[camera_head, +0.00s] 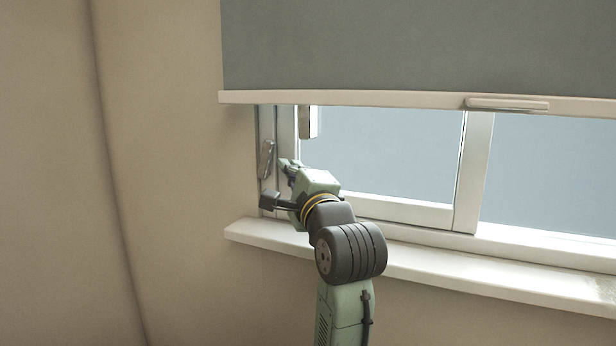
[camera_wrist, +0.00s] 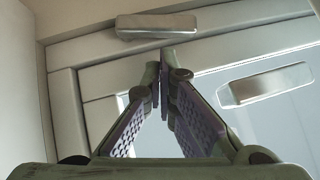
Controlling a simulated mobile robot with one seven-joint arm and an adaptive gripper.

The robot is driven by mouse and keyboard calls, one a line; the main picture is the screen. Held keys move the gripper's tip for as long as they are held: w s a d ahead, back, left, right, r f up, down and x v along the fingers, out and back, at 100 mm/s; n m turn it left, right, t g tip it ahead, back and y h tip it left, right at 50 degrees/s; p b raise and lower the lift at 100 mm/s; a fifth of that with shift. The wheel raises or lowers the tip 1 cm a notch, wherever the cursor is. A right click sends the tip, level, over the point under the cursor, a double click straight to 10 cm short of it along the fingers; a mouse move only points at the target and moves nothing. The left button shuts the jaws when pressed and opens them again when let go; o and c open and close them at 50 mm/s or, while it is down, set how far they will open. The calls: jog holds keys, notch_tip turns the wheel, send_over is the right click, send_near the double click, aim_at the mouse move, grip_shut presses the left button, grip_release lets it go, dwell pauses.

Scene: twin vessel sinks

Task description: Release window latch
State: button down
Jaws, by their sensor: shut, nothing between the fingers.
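A slim metal piece that looks like the window latch (camera_head: 266,158) is on the left jamb of the window. It shows as a pale bar in the wrist view (camera_wrist: 157,25), just beyond my fingertips. A second pale bar, like a handle (camera_head: 308,120), hangs below the blind by the sash's left side; the wrist view shows it over the glass (camera_wrist: 265,84). My gripper (camera_head: 285,165) is at the window's left side, to the right of the latch. Its fingers in the wrist view (camera_wrist: 163,68) are shut and empty. I cannot tell whether they touch the latch.
A grey blind (camera_head: 420,45) with a pale bottom rail covers the window's upper part. A white sill (camera_head: 450,270) runs below. The wall (camera_head: 165,170) stands close on the left. An upright window post (camera_head: 474,170) is to the right.

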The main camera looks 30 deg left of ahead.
aim_at(273, 157)
jog(key=shift+a+r, duration=0.2)
jog(key=shift+a, duration=0.5)
jog(key=shift+r, duration=0.1)
jog(key=a+r+n+g+p, duration=0.1)
jog(key=p, duration=0.3)
jog(key=shift+r+h+p, duration=0.3)
jog(key=shift+p, duration=0.1)
jog(key=n+p, duration=0.1)
jog(key=h+p, duration=0.1)
jog(key=p, duration=0.1)
jog(key=shift+s+a+f+n+g, duration=0.1)
jog(key=shift+a+n+g, duration=0.2)
jog(key=shift+n+g, duration=0.1)
jog(key=shift+f, duration=0.1)
